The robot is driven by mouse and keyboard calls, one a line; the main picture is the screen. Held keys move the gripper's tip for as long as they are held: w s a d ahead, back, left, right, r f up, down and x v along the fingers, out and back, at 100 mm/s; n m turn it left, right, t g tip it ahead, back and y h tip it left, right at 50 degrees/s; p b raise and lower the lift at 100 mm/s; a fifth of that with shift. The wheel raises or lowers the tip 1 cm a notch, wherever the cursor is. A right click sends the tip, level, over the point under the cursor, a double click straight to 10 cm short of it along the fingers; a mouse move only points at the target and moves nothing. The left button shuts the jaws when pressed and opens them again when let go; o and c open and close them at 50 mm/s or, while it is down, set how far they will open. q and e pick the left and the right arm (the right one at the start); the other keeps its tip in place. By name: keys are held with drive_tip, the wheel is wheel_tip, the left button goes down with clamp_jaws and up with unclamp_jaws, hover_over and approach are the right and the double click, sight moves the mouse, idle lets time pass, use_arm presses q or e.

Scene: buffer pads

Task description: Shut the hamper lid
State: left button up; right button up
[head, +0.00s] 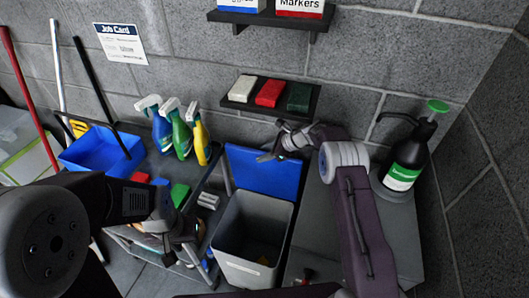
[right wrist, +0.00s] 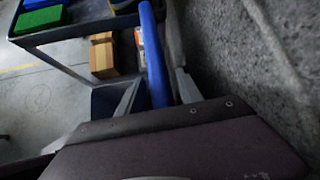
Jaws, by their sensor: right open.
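The hamper (head: 252,244) is a grey bin on the floor, open at the top, with something yellowish inside. Its blue lid (head: 262,172) stands raised against the wall behind it. My right gripper (head: 270,145) is at the lid's upper edge, open. In the right wrist view the blue lid (right wrist: 156,62) shows edge-on between the two spread fingers (right wrist: 158,92); I cannot tell whether they touch it. My left gripper (head: 165,225) is over the cart at left, partly hidden by its own wrist, and its fingers are not clear.
The cart (head: 205,180) left of the hamper holds spray bottles (head: 180,135), a blue bin (head: 100,152) and coloured blocks. A grey counter (head: 402,225) with a black pump bottle (head: 408,155) stands at right. A wall shelf (head: 270,106) with pads hangs above the lid.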

drive_tip(key=shift+s+r, duration=0.25)
drive_tip(key=shift+s, duration=0.05)
drive_tip(key=shift+w+f, duration=0.1)
clamp_jaws()
idle(1.0)
